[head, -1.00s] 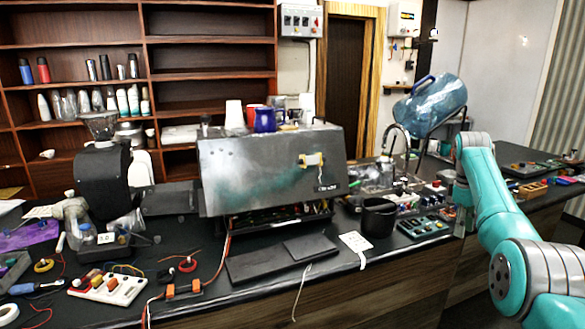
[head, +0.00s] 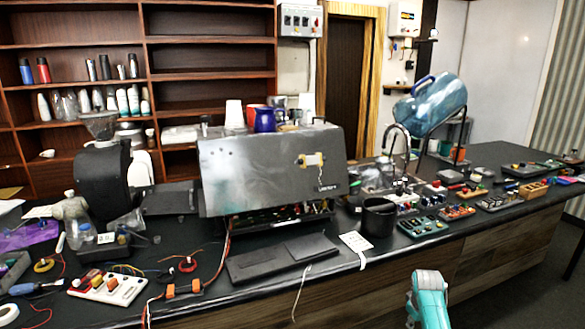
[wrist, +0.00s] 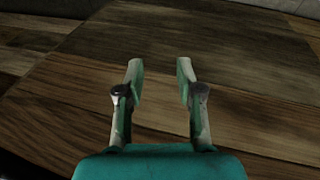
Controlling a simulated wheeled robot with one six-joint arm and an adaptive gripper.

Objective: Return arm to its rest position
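In the wrist view, my gripper (wrist: 159,72) has its two fingers spread apart with nothing between them. It faces the wooden front panel (wrist: 70,85) of the counter, which fills most of that view. In the head view, a teal part of my arm (head: 430,300) shows at the bottom right, in front of the counter's wooden front. The fingers cannot be made out in the head view.
A dark counter (head: 400,262) holds a grey brewer (head: 255,170), a black grinder (head: 100,180), a black cup (head: 379,217) and several electronic parts. Floor space is clear at the lower right.

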